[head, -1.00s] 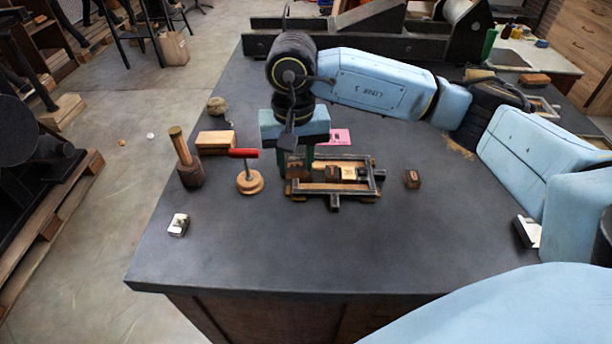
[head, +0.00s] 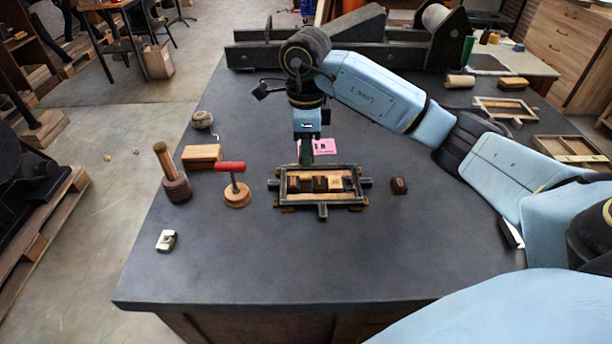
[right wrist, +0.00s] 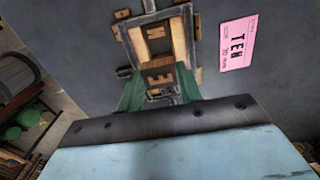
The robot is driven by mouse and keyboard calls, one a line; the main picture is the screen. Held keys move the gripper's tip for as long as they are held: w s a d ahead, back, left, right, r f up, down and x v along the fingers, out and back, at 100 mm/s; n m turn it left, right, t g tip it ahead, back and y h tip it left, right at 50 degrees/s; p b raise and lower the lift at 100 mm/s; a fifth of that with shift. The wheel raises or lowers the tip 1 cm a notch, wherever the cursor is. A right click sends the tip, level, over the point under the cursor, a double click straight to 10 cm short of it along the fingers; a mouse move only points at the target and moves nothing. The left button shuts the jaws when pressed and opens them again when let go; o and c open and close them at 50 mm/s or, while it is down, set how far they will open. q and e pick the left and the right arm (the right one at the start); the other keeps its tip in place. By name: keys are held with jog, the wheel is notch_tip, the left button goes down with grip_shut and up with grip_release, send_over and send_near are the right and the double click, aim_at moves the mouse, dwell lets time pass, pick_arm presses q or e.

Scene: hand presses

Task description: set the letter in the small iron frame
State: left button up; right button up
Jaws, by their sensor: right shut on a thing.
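The small iron frame (head: 357,198) lies on the dark bench top with several small blocks in it, dark and pale. My right gripper (head: 306,158) points down at the frame's back edge, left of its middle. In the right wrist view its green fingers (right wrist: 160,84) are shut on a letter block that seems to be marked E (right wrist: 159,74). A block marked N (right wrist: 180,38) sits further up in the frame there. A loose dark letter block (head: 399,186) stands right of the frame. A pink card (head: 325,146) reading TEN lies behind it. My left gripper is not in view.
Left of the frame stand a red-handled tool (head: 236,190), a wooden mallet (head: 174,178) and a wooden block (head: 202,156). A small metal piece (head: 166,241) lies near the left edge. A large press (head: 350,48) spans the back. The front of the bench is clear.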

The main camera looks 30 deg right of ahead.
jog(key=shift+f, duration=3.3)
jog(key=shift+f, duration=0.1)
jog(key=o, duration=0.9)
jog(key=shift+o, duration=0.2)
notch_tip(320, 180, up, 12)
jog(key=shift+r, duration=0.15)
jog(key=shift+p, duration=0.3)
